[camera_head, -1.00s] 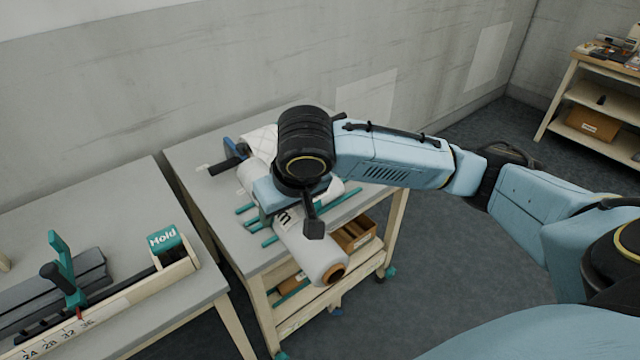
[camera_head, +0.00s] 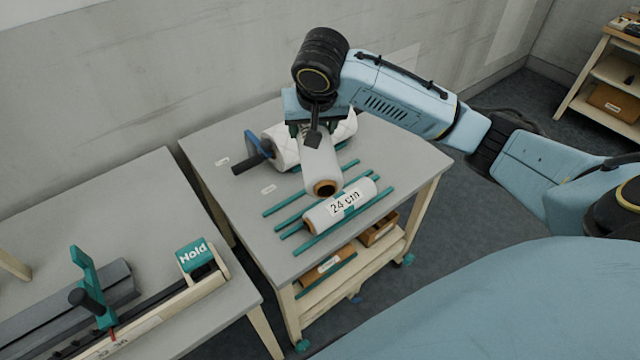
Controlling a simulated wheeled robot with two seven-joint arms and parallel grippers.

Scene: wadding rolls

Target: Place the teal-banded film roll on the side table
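My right gripper (camera_head: 314,128) is over the back part of the wheeled side table (camera_head: 225,205). It appears shut around a white roll (camera_head: 322,165) with a brown core end facing the camera. The gripper hides this roll's far part, and I cannot make out a teal band on it. Whether it touches the table is unclear. A second white roll (camera_head: 365,192), labelled "24 cm", lies across the front of the table among teal strips (camera_head: 287,203), with some teal showing beside its label. My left gripper is out of view.
A white quilted roll with a blue end plate (camera_head: 257,147) and black handle lies at the table's back. Brown boxes (camera_head: 322,270) sit on the shelf below. A shelf unit (camera_head: 606,80) stands far right.

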